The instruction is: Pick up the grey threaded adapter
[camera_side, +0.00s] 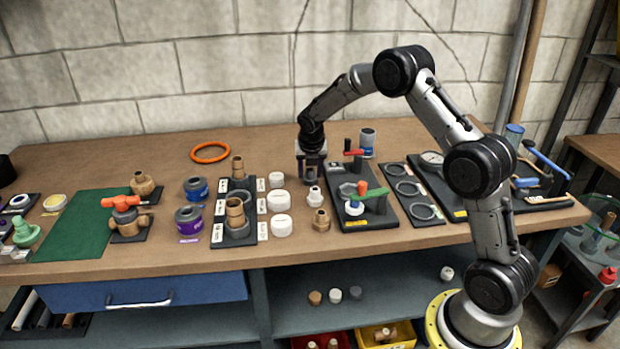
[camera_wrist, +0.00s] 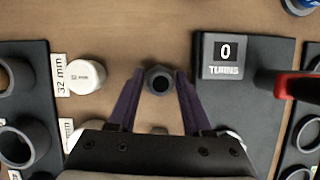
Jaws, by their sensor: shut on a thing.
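The grey threaded adapter (camera_wrist: 159,78) is seen from above in the wrist view, a dark grey ring with a hexagonal outline and a round hole. My gripper (camera_wrist: 160,88) has its two purple fingers shut on it, one on each side. In the side view my gripper (camera_side: 312,179) points down at the back middle of the bench, left of a black board. The adapter is mostly hidden there by the fingers. I cannot tell whether it touches the bench top.
A black board (camera_wrist: 262,110) with a counter reading 0 and a red-handled valve (camera_side: 353,152) stands close on the right. A white cap (camera_wrist: 87,76) and a fitting board (camera_wrist: 48,100) are on the left. An orange ring (camera_side: 210,143) lies back left.

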